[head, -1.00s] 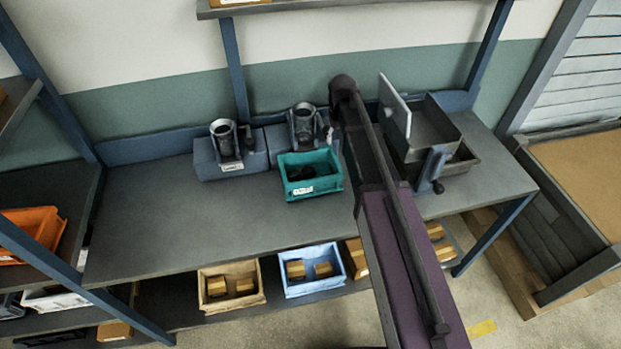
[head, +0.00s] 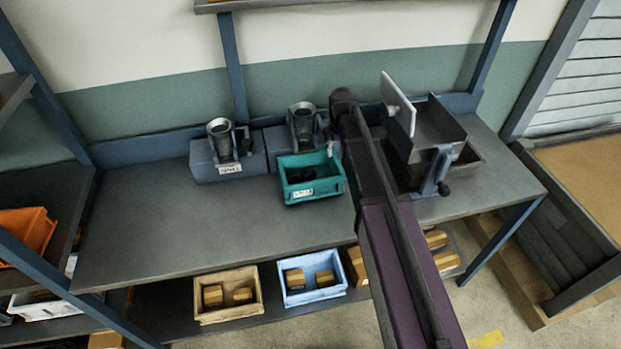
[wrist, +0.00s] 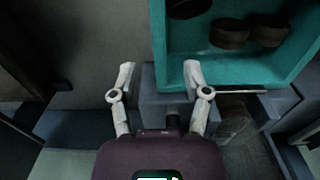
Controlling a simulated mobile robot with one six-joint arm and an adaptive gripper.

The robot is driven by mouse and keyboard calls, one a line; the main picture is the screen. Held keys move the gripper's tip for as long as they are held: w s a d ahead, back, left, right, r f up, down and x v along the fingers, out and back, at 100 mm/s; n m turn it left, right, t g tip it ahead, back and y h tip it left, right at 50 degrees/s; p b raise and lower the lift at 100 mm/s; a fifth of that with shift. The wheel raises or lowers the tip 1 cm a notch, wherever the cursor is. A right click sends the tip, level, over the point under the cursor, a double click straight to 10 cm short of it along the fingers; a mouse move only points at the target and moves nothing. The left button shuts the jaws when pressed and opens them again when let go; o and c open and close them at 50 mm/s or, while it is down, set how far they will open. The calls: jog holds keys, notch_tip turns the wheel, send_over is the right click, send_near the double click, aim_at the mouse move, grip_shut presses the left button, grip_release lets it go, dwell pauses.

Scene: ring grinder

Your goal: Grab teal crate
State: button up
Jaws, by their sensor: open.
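The teal crate (head: 313,193) stands on the grey bench in front of the middle grinder, with a white label on its front and dark round pieces inside. In the wrist view the teal crate (wrist: 240,75) fills the upper right, with dark rings in it. My gripper (wrist: 160,75) is open and empty, its two pale fingers spread. In the wrist view the crate's left wall edge lies between the fingertips, and the right fingertip overlaps the crate. I cannot tell whether they touch. In the head view my arm hides most of the gripper; a pale part shows by the crate's back right corner.
Two blue-grey grinders (head: 228,155) stand behind and left of the crate. A grey machine with a tray (head: 437,130) is on the right. The bench (head: 150,220) is clear at the left. Beige (head: 228,310) and light-blue (head: 312,295) bins sit on the lower shelf.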

aim_at(337, 161)
jog(key=shift+f, duration=0.1)
jog(key=shift+f+b, duration=2.5)
jog(key=shift+b, duration=0.15)
grip_shut()
